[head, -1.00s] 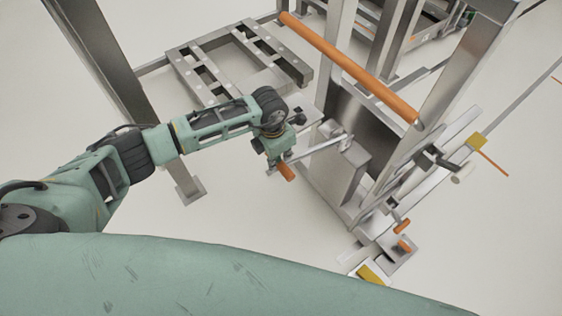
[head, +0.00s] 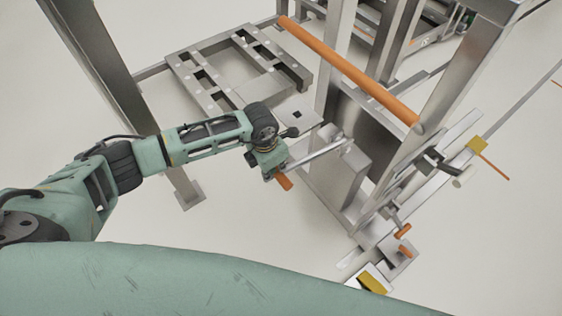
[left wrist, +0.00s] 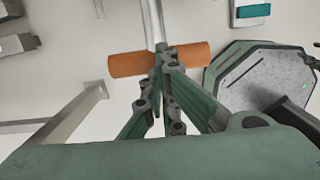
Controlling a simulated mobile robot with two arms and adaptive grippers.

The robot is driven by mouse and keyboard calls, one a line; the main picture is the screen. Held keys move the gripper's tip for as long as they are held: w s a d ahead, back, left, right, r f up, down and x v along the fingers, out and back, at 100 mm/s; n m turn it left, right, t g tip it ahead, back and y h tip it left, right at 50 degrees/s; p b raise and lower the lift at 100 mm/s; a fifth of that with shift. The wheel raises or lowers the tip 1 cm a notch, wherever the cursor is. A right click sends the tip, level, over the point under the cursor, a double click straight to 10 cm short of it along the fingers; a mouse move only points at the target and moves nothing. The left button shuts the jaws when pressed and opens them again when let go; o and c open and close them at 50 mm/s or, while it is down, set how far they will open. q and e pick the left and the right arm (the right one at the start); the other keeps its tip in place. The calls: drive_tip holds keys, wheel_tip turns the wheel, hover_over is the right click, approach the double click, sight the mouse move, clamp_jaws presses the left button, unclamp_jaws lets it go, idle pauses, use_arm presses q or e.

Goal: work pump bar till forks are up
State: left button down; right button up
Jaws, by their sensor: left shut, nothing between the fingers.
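The pump bar (head: 318,152) is a silver lever with an orange crossways handle (head: 284,183). It slants out from the lifter's metal mast. My left gripper (head: 272,174) is at the handle, its fingers shut. In the left wrist view the shut fingertips (left wrist: 164,52) lie over the middle of the orange handle (left wrist: 128,64), where the silver bar (left wrist: 153,20) meets it, with nothing visible clasped between them. Contact with the handle cannot be told for sure. A grey slotted frame (head: 205,82) lies behind the arm; whether it is the forks is unclear. My right gripper is not in view.
A long orange rail (head: 350,68) crosses the lifter. A tall steel post (head: 105,85) stands behind my left arm. Small orange and yellow pedals (head: 372,284) sit at the lifter's lower right.

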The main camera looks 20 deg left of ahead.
use_arm(q)
wheel_tip(320, 180, up, 12)
drive_tip(key=s+a, duration=0.1)
idle(0.7)
drive_tip(key=shift+s, duration=0.1)
drive_tip(key=shift+d+f, duration=0.1)
idle(0.6)
